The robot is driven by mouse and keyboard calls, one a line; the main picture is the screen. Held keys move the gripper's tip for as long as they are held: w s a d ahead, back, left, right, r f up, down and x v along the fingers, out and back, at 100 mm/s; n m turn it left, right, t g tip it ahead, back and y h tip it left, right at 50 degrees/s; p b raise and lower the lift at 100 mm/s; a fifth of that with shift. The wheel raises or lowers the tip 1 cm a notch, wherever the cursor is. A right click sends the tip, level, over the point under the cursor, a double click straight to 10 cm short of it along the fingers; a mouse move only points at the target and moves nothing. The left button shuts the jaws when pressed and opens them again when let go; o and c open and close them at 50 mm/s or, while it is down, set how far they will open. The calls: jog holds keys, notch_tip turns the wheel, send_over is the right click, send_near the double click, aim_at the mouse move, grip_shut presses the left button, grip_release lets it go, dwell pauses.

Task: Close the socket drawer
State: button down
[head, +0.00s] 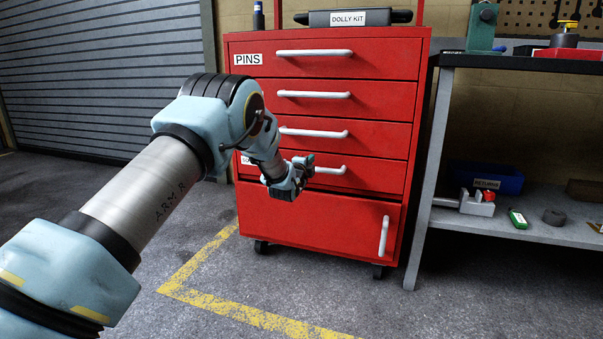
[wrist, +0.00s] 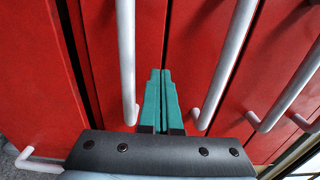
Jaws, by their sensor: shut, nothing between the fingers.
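A red drawer cabinet (head: 392,135) stands ahead with white bar handles. Its top drawer (head: 380,60) is labelled PINS. The fourth drawer (head: 385,178) has a label mostly hidden behind my arm, so I cannot read which is the socket drawer. Its handle (head: 356,170) is partly hidden by my gripper (head: 303,166). In the wrist view, my gripper's teal fingers (wrist: 161,88) are shut and empty, pointing at the drawer fronts between two handles, the nearer-left one (wrist: 126,60) and another (wrist: 228,65). A dark gap shows left of the fourth drawer's front; I cannot tell how far it stands out.
Below the drawers is a cabinet door (head: 310,222) with an upright handle (head: 384,236). A grey workbench (head: 430,170) stands close on the right, with a blue bin (head: 485,178) on its lower shelf. The floor in front, marked by a yellow line (head: 200,255), is clear.

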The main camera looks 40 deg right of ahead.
jog(key=p+v, duration=0.2)
jog(key=v, duration=0.7)
jog(key=shift+a, duration=0.25)
jog(key=w+a+r+n+y, duration=0.1)
jog(key=w+a+n+y, duration=0.6)
jog(key=a, duration=0.6)
jog(key=w+a+n+y+p, duration=0.2)
jog(key=a+n, duration=0.5)
jog(key=a, duration=1.2)
jog(key=s+a+n+g+y, duration=0.2)
jog(key=s+a+n, duration=0.15)
jog(key=a, duration=0.45)
jog(key=s+a+n+g+y, duration=0.2)
jog(key=s+a+n, duration=0.15)
jog(key=a, duration=0.45)
jog(key=s+a+n+g+y, duration=0.1)
jog(key=s+a+n+g, duration=0.1)
jog(key=s+a+n, duration=0.35)
jog(key=s+a+n+g+y, duration=0.1)
jog(key=s+a+n+g, duration=0.1)
jog(key=s+a, duration=0.7)
notch_tip(320, 180, up, 39)
jog(key=s+d+p, duration=0.1)
jog(key=d+p, duration=0.1)
jog(key=p, duration=3.6)
jog(key=shift+s+d+f, duration=0.2)
jog(key=shift+s, duration=0.2)
